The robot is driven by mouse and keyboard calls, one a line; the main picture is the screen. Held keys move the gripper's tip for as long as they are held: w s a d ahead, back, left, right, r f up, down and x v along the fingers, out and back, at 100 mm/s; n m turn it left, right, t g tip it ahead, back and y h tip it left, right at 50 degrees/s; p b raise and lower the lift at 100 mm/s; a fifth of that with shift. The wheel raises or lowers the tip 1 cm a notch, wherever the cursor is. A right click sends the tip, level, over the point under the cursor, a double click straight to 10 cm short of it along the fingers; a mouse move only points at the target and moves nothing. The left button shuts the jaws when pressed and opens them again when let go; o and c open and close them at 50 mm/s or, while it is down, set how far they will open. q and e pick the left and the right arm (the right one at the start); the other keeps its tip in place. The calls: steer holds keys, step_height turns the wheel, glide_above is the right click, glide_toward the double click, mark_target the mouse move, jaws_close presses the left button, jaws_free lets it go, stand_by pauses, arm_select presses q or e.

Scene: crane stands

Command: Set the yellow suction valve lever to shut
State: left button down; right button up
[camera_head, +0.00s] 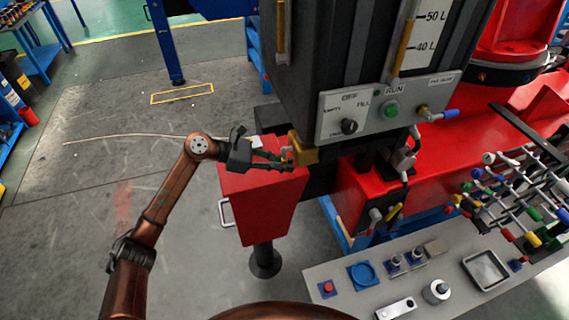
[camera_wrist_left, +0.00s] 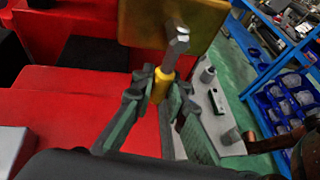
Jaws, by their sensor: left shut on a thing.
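The yellow suction valve lever shows in the left wrist view as a yellow sleeve (camera_wrist_left: 162,86) on a bare metal shaft. It runs up to a brass-yellow valve body (camera_wrist_left: 150,20), which also shows in the head view (camera_head: 304,151) at the lower left corner of the dark tank. My left gripper (camera_head: 288,159) reaches in from the left, above the red box. In the left wrist view its fingers (camera_wrist_left: 160,95) are closed around the yellow sleeve. The fingers mostly hide the lever in the head view. My right gripper is not in view.
The red box (camera_head: 262,205) stands just below my left gripper. A grey control panel (camera_head: 365,117) with knob and green button is to the right, beside a blue-handled valve (camera_head: 447,114). A light bench (camera_head: 340,305) stands in front. Floor at left is open.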

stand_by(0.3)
arm_select(q)
steer(key=w+m+t+b, duration=0.1)
steer(key=b, duration=0.3)
steer(key=w+a+m+t+y+b, duration=0.1)
steer(key=m+b, duration=0.1)
steer(key=b, duration=0.2)
steer(key=shift+w, duration=0.15)
steer(key=shift+w+r+m+t+b, duration=0.15)
steer(key=shift+r+m+t+b, duration=0.15)
steer(key=shift+b, duration=0.2)
steer(key=shift+a+r, duration=0.1)
steer(key=c, duration=1.9)
jaws_free()
